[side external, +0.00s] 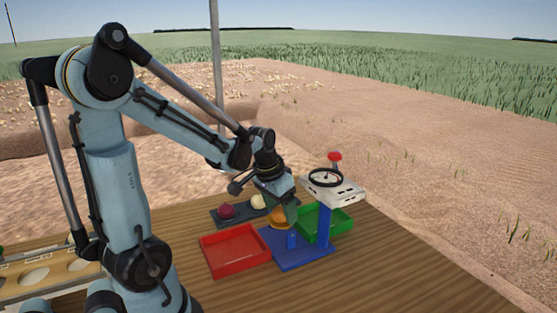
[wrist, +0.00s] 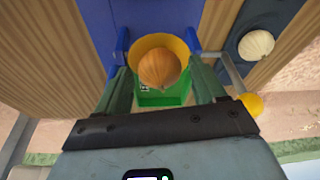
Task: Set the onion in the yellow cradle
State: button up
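The brown onion (wrist: 158,70) sits inside the rim of the yellow cradle (wrist: 172,41) in the wrist view. In the side view the cradle (side external: 279,224) shows orange-yellow on the blue stand, under my gripper (side external: 289,212), which largely hides the onion. In the wrist view my gripper's (wrist: 160,72) two green fingers stand apart, one on each side of the onion. Gaps show between the fingers and the onion, so the gripper looks open. I cannot tell whether the fingers touch the cradle.
A blue stand (side external: 305,255) carries a white scale with a dial (side external: 327,178). A red tray (side external: 235,250) lies left of it and a green tray (side external: 338,222) behind it. A dark tray (side external: 240,217) holds a purple onion (side external: 227,211) and a white onion (side external: 257,201).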

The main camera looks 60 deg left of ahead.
jog(key=shift+o, duration=0.2)
jog(key=a+v, duration=0.1)
jog(key=v, duration=1)
jog(key=d+f+m+t, duration=0.2)
jog(key=d+f+t, duration=0.2)
jog(key=d, duration=1.1)
jog(key=shift+w+f+h, duration=0.15)
jog(key=shift+h, duration=0.25)
